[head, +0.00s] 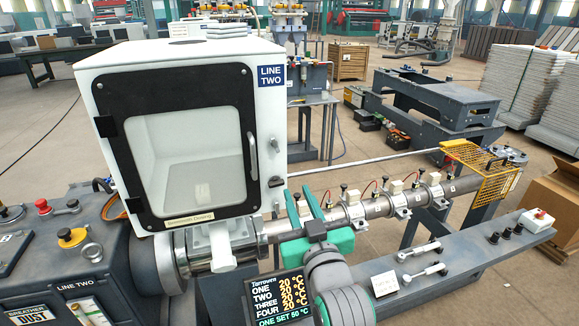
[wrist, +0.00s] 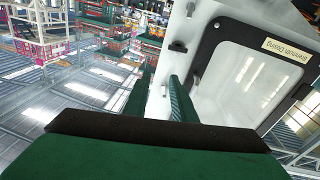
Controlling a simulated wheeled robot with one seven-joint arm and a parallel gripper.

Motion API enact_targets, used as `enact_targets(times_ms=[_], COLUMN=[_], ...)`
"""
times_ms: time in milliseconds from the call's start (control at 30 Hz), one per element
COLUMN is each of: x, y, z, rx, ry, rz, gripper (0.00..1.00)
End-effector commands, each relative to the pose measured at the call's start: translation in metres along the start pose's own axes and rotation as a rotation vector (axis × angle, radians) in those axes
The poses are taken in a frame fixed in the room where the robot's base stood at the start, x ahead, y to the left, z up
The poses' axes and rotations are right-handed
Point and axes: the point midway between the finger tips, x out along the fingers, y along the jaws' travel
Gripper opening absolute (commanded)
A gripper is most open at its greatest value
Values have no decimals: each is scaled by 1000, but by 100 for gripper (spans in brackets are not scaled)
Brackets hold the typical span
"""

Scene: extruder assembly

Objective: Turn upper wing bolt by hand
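My gripper (head: 303,203) is open, with its green fingers pointing up in the head view. They are just right of the white cabinet's (head: 274,112) lower right corner, in front of the extruder barrel. In the wrist view, the two fingers (wrist: 161,80) stand apart along the cabinet edge, with nothing clearly held. Two small fittings, an upper one (head: 272,142) and a lower one (head: 275,182), sit on the cabinet's right front edge. A dark fitting also shows in the wrist view (wrist: 178,46). I cannot tell surely which part is the upper wing bolt.
The barrel (head: 376,208) with clamps and red wires runs right toward a yellow guard (head: 480,165). Two metal handles (head: 420,250) (head: 424,272) lie on the grey bench (head: 470,255). A temperature display (head: 280,302) is below my gripper. Open air lies above the barrel.

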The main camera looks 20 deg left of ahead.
Motion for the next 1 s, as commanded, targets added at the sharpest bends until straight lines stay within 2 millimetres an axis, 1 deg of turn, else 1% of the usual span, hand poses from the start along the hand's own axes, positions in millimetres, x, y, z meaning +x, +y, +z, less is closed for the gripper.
enact_targets(times_ms=[33, 100, 200, 333, 467, 633, 833, 1000], x=[3, 5, 7, 7, 8, 14, 33, 49], y=[-1, -3, -7, -11, -14, -17, -23, -19], z=[-17, -34, -54, -69, -76, -76, -75, -74], rx=[-39, -85, -146, -201, -227, -230, -229, -229], ry=[2, -8, -22, -38, -47, -49, -47, -49], rz=[-16, -35, -60, -80, -89, -95, -101, -93], gripper=[24, 24, 24, 24, 24, 24, 24, 24])
